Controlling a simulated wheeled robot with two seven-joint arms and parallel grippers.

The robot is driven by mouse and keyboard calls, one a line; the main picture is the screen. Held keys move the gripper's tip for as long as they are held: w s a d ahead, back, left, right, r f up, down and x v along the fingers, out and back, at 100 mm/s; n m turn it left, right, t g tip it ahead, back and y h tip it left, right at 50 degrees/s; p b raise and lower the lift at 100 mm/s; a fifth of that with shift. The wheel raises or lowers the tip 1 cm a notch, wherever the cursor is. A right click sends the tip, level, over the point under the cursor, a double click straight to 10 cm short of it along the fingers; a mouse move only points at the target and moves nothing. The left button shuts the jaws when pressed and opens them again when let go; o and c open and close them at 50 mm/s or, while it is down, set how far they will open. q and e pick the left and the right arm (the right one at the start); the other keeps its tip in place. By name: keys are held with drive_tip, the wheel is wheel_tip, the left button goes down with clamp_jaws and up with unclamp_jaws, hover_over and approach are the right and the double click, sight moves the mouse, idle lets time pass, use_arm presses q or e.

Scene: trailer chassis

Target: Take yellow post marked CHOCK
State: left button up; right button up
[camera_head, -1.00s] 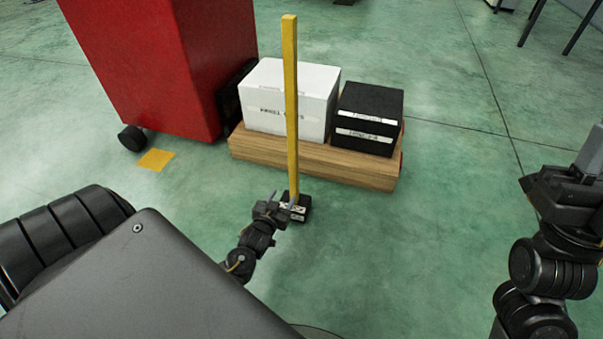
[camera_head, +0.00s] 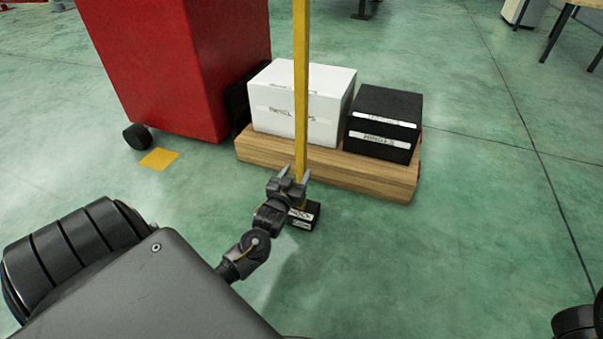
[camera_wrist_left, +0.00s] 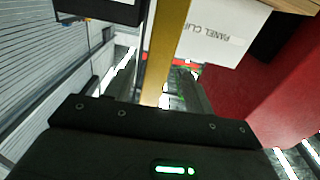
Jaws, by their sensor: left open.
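The yellow post (camera_head: 301,90) stands upright on a small black base block (camera_head: 310,216) with white labels; the lettering is too small to read surely. The post's top is cut off by the head view's upper edge. My left gripper (camera_head: 295,174) is open low on the post, just above the base. Its two fingertips point up on either side of the post's line, and I cannot tell whether they touch it. In the left wrist view the post (camera_wrist_left: 168,45) runs down the middle toward the gripper's dark body. My right gripper is out of view.
Behind the post is a wooden platform (camera_head: 375,178) carrying a white box (camera_head: 275,110) marked PANEL CLIPS and a black box (camera_head: 385,115). A red cabinet (camera_head: 190,70) on wheels stands at the left, near a yellow floor square (camera_head: 159,159).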

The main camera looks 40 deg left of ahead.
use_arm(q)
drive_tip(key=shift+f+b+x, duration=0.15)
drive_tip(key=shift+b+x, duration=0.9)
drive_tip(key=shift+x, duration=0.1)
drive_tip(key=shift+f+b+x, duration=0.15)
drive_tip(key=shift+b+x, duration=0.9)
drive_tip(key=shift+x, duration=0.05)
drive_tip(key=shift+w+d+r, duration=0.1)
drive_tip(key=shift+w+r, duration=0.05)
drive_tip(key=shift+w, duration=0.3)
clamp_jaws()
drive_tip(key=shift+r, duration=0.15)
